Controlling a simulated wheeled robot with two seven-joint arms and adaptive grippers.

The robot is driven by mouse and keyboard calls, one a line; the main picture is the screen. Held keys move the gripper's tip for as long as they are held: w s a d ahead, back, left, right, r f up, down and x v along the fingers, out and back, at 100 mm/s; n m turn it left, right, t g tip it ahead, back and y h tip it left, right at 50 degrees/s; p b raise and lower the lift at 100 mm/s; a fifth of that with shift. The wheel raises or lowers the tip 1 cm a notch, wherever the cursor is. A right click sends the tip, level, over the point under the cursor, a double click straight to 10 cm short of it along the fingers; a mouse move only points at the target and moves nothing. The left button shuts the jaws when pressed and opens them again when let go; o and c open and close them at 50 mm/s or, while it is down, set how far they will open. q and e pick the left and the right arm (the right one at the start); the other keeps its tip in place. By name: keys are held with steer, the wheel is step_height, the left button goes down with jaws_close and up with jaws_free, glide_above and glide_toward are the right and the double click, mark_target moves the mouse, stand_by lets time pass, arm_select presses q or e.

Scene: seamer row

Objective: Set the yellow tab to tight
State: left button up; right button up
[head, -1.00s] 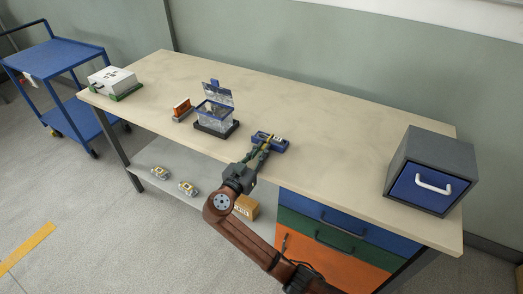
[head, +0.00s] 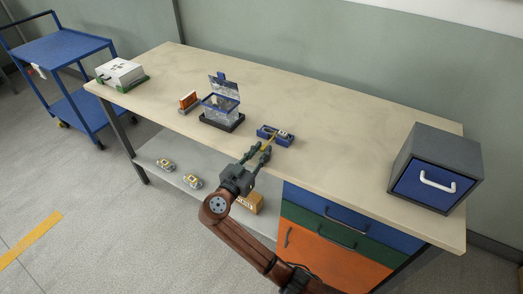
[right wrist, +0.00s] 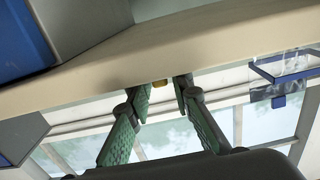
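A small blue block-like device (head: 280,134) with a light label sits near the front edge of the bench, right of the clear box. A yellow tab (head: 267,139) shows at its near left side. The right gripper (right wrist: 163,88) also shows open in the wrist view. The tab's exact setting is too small to read. My left gripper is out of view.
A clear box with a raised lid (head: 220,108) and an orange item (head: 188,99) stand left of the device. A grey cabinet with a blue drawer (head: 436,168) stands at the right end. The bench top (head: 340,150) between is clear. Drawers (head: 335,235) lie below.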

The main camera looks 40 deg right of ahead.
steer(key=shift+o, duration=0.9)
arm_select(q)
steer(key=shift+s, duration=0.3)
arm_select(e)
steer(key=v, duration=1.2)
steer(key=shift+f, duration=0.1)
